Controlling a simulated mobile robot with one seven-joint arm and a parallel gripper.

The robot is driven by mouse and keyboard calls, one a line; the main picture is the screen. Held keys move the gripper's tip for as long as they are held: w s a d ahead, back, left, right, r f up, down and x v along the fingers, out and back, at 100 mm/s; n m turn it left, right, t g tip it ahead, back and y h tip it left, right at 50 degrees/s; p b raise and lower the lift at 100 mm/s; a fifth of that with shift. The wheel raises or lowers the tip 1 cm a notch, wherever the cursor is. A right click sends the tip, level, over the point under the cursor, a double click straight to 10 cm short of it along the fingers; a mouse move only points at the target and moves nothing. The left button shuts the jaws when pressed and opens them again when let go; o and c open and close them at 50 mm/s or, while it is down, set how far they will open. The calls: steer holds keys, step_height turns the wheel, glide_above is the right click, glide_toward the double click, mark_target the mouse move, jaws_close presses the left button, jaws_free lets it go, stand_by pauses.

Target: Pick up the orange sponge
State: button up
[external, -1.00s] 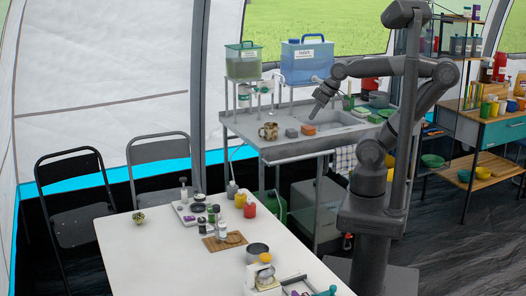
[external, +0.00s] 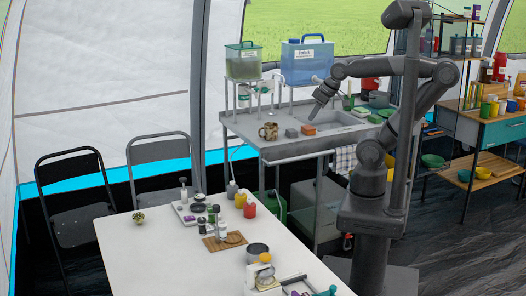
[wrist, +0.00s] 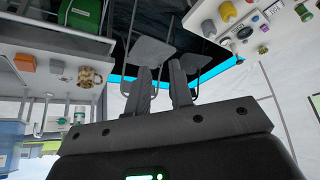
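The orange sponge (external: 309,130) lies on the metal sink counter, just left of the basin, in the external view. It also shows near the left edge of the wrist view (wrist: 25,62), well left of my fingers. My gripper (external: 315,115) hangs above the counter, apart from the sponge, and appears just above it in the external view. In the wrist view my gripper (wrist: 161,72) has its two fingers apart with nothing between them. A grey block (external: 291,133) lies just left of the sponge.
A patterned mug (external: 268,131) stands left of the grey block. The sink basin (external: 340,118) is right of the sponge. A green container (external: 243,62) and a blue container (external: 307,62) stand on raised racks behind. The white table (external: 150,255) with several items is in front.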

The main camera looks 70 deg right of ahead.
steer(key=o, duration=1.6)
steer(key=w+d+r+m+g, duration=0.2)
steer(key=w+d+r+m, duration=0.1)
steer(key=w+d+m, duration=0.6)
steer(key=m+g, duration=0.4)
steer(key=m, duration=1.5)
glide_above(308, 127)
step_height(308, 127, down, 17)
step_height(308, 127, down, 11)
steer(key=shift+r, duration=0.1)
